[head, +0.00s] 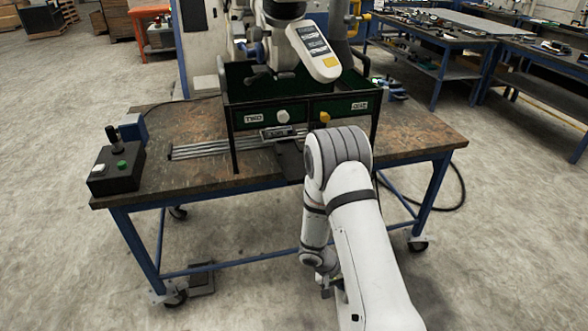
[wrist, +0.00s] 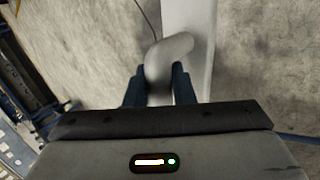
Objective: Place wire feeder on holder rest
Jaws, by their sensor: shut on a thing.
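My gripper (wrist: 160,85) is shut on a smooth pale grey bent piece (wrist: 168,52) in the wrist view, which appears to be the wire feeder. Its two dark blue fingers stand on either side of the piece. In the head view my arm bends down in front of the table, and my gripper (head: 326,290) hangs low near the floor, mostly hidden by the arm. The held piece is not clear there. I cannot tell for certain which part is the holder rest. A black frame with green panels (head: 300,107), labelled and with two knobs, stands on the table.
A worn brown table (head: 410,130) on blue wheeled legs stands ahead. A white microscope-like device (head: 315,52) is above the green panels. A black control box (head: 117,170) sits at the left end, beside metal rails (head: 215,148). A dark pedal (head: 201,278) lies below.

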